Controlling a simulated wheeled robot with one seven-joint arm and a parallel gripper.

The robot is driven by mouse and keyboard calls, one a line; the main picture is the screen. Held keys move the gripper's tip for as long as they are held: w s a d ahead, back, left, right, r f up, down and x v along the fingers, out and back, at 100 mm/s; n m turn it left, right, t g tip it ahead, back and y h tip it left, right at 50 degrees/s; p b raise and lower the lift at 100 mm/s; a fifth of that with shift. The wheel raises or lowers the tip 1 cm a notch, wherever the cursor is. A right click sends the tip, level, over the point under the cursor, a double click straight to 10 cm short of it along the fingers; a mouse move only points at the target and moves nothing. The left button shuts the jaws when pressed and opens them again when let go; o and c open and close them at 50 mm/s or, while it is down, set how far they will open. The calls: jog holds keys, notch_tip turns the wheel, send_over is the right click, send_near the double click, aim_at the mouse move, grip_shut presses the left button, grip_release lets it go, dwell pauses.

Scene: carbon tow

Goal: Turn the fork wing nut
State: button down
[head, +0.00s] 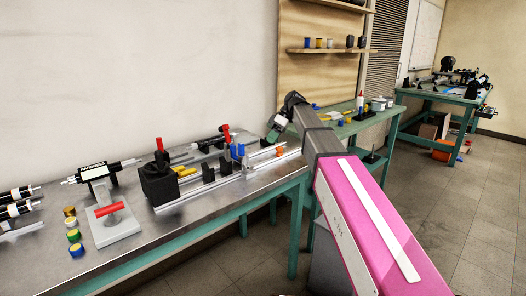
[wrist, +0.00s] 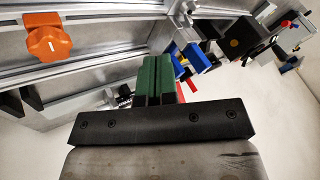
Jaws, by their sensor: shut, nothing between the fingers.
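An orange lobed knob (wrist: 50,42) with a pale mark, which looks like the wing nut, sits on a metal rail at the upper left of the wrist view. It shows as a small orange spot (head: 280,151) at the right end of the bench in the head view. My gripper (wrist: 158,75) has green fingers, which are closed together and empty. The fingers are apart from the knob, to its right and lower in the wrist view. In the head view my gripper (head: 273,132) hangs above the rail end, near the knob.
Blue clamp parts (head: 238,150) and black blocks (head: 208,172) stand along the rails (head: 205,190) left of the knob. A black box (head: 158,186) is farther left. A red-handled stand (head: 112,208) and several coloured jars are at the left of the metal bench (head: 160,228).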

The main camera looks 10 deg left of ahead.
aim_at(250, 170)
jog(key=x, duration=0.8)
jog(key=shift+s+a+f, duration=0.15)
jog(key=shift+f, duration=0.2)
jog(key=s, duration=0.2)
jog(key=s+a, duration=0.1)
jog(key=shift+f, duration=0.25)
jog(key=shift+s+a, duration=0.25)
jog(key=shift+s, duration=0.3)
